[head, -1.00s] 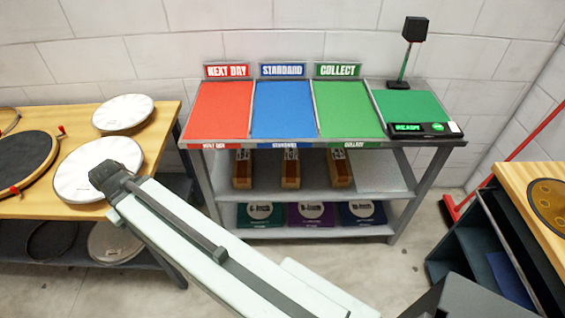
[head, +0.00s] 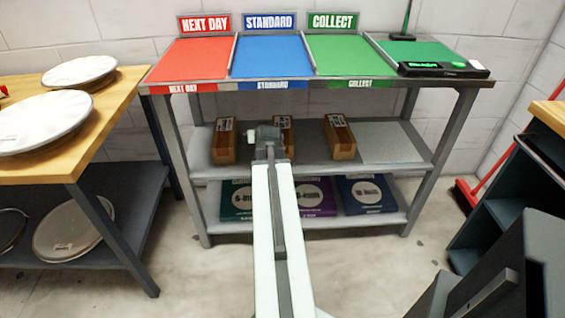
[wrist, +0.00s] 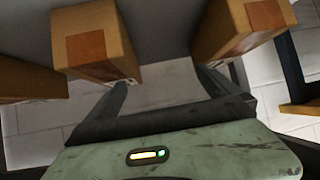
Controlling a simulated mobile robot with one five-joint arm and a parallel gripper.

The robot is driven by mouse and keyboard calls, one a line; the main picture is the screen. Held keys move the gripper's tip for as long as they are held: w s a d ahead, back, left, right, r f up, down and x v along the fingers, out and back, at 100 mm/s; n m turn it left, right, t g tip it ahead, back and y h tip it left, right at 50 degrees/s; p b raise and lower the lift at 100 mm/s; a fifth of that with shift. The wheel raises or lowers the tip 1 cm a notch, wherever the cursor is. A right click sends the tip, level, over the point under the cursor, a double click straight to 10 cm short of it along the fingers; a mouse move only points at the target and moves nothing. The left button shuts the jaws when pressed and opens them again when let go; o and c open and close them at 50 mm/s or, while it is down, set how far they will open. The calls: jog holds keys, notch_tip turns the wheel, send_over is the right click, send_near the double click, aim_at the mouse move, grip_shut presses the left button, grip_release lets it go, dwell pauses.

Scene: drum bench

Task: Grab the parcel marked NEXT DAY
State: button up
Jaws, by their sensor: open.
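Three brown box parcels lie side by side on the middle shelf of the rack: a left one (head: 224,142), a middle one (head: 276,122) partly hidden behind my wrist, and a right one (head: 340,138). Their labels are too small to read. In the wrist view, three brown boxes show: one at left (wrist: 30,95), one upper middle (wrist: 95,40), one upper right (wrist: 240,25). My gripper (wrist: 163,82) is open and empty. Its fingertips lie close to the near ends of the middle and right boxes; contact cannot be told. In the head view its fingers are hidden.
A NEXT DAY sign (head: 205,24) stands over the red bay (head: 192,58) on the rack's top; blue STANDARD and green COLLECT bays follow. Flat labelled boxes (head: 310,196) fill the lower shelf. A drum table (head: 110,105) is at left, a dark cabinet (head: 500,190) at right.

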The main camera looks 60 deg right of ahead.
aim_at(285, 139)
jog(key=s+d, duration=0.2)
jog(key=s+d+f+m+h+b, duration=0.1)
jog(key=s+d, duration=0.1)
jog(key=s+d+h, duration=0.1)
jog(key=s+d, duration=0.1)
jog(key=shift+s+d+f, duration=0.1)
jog(key=shift+d+f, duration=0.1)
jog(key=shift+d, duration=0.15)
jog(key=b+x, duration=0.2)
jog(key=x, duration=0.2)
jog(key=b+x, duration=0.2)
jog(key=x, duration=0.2)
jog(key=shift+a+f+b, duration=0.25)
jog(key=shift+f+b, duration=0.05)
jog(key=shift+f, duration=0.05)
jog(key=shift+r, duration=0.15)
jog(key=c, duration=2)
